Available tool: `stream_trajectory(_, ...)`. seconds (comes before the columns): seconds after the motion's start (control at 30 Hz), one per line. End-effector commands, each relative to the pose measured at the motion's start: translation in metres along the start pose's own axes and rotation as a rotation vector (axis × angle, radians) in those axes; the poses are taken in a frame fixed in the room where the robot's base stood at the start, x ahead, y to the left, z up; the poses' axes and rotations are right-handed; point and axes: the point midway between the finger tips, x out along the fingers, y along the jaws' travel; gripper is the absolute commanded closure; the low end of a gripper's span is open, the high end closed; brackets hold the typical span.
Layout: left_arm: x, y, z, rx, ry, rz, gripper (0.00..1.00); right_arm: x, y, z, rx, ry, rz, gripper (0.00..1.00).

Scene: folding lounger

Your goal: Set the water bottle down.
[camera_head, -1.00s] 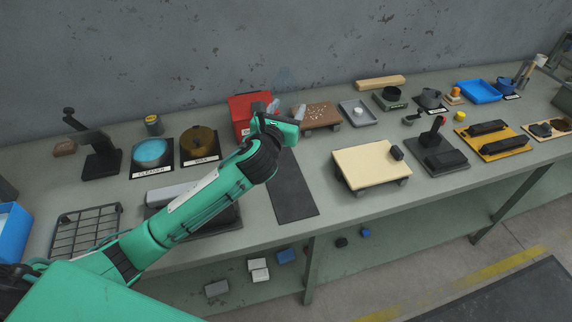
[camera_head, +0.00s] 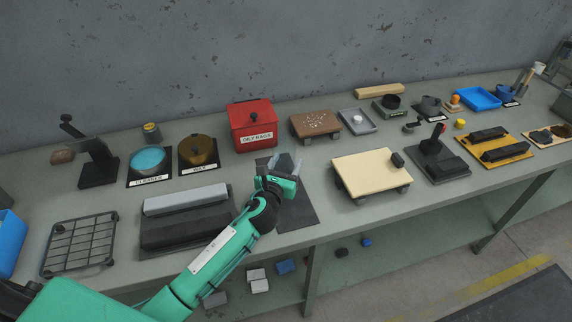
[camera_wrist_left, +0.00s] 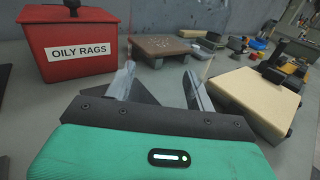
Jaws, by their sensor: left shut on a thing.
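My left gripper (camera_head: 284,166) is above the dark mat (camera_head: 297,208) in the middle of the bench, its fingers pointing toward the wall. In the left wrist view the two grey fingers (camera_wrist_left: 160,85) stand apart, with a gap between them. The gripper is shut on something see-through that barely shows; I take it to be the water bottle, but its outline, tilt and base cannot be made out. Whether it touches the mat cannot be told. My right gripper is not in view.
A red oily rags bin (camera_head: 252,126) stands behind the gripper. A cream board on feet (camera_head: 370,172) is to the right, a brown board (camera_head: 315,124) behind. Bare mat shows around the gripper.

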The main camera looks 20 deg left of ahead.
Motion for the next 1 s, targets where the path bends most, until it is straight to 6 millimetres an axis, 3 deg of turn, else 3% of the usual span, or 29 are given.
stream_trajectory(0.27, 0.000, 0.000, -0.002, 0.000, -0.001, 0.000, 0.78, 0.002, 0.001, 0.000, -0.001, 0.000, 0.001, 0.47)
stream_trajectory(0.3, 0.000, 0.000, -0.002, 0.000, -0.001, 0.000, 0.43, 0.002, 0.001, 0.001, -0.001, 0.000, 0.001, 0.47)
stream_trajectory(0.4, 0.000, 0.000, -0.001, 0.000, -0.001, 0.000, 0.23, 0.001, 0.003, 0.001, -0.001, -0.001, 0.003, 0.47)
stream_trajectory(0.77, 0.000, 0.000, 0.004, 0.000, -0.002, 0.000, 0.23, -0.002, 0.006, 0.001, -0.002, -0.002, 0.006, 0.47)
stream_trajectory(1.0, -0.037, 0.000, -0.001, 0.001, 0.000, -0.002, 0.23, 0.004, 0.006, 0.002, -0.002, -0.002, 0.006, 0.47)
